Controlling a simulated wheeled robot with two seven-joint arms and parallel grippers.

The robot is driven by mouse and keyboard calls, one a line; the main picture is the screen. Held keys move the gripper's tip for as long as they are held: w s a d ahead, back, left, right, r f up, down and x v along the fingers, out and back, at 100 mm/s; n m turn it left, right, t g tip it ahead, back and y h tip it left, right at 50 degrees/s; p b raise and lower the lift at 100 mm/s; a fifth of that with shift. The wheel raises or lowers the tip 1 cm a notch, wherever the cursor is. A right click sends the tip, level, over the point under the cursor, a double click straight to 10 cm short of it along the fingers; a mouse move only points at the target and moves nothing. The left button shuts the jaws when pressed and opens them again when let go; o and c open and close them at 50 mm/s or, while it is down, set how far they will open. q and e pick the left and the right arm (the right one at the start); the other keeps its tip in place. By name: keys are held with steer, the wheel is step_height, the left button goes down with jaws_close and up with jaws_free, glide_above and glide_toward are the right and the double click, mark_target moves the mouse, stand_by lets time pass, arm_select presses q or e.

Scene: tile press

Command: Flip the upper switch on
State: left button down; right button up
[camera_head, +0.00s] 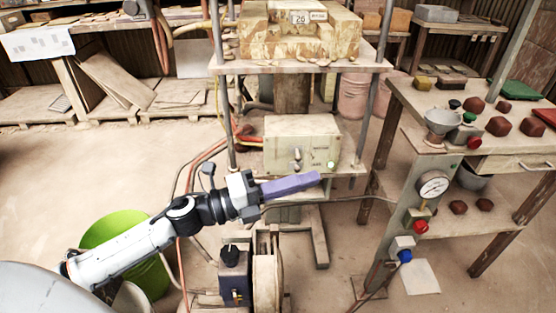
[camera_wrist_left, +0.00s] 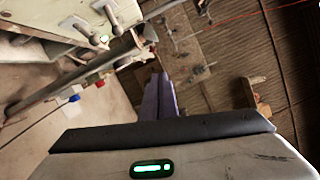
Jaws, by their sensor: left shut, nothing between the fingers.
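A cream control box (camera_head: 300,143) stands on the lower shelf of the press frame, with small metal toggle switches (camera_head: 297,155) one above the other on its front and a lit green lamp (camera_head: 331,164). The box (camera_wrist_left: 45,22) also shows at the top left of the left wrist view, with its levers (camera_wrist_left: 78,26). Which way the upper lever is tipped I cannot tell. My left gripper (camera_head: 319,178) has its purple fingers together, empty, in front of and below the box, pointing right. In the wrist view its fingers (camera_wrist_left: 160,78) appear apart from the switches. My right gripper is not in view.
Metal posts (camera_head: 372,85) flank the box, and a stone block (camera_head: 300,35) sits on the shelf above. A workbench (camera_head: 395,150) with a gauge (camera_head: 433,186) and coloured knobs stands right. A green bucket (camera_head: 105,232) is behind my left arm. Red cables (camera_head: 205,152) run left of the box.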

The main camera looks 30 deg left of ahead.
arm_select(q)
steer(key=s+f+n+y, duration=0.4)
steer(key=f+n+y, duration=0.1)
steer(key=f+n, duration=0.5)
steer(key=s+f+n+y, duration=0.4)
steer(key=s+f+n, duration=0.1)
steer(key=f+n, duration=0.5)
steer(key=s+d+f+n+g, duration=0.5)
steer(key=s+f+n, duration=0.2)
steer(key=s+f, duration=0.2)
steer(key=s, duration=0.2)
steer(key=shift+s+d+f+g+y, duration=0.15)
steer(key=shift+s+f+g+y, duration=0.15)
steer(key=shift+g, duration=0.1)
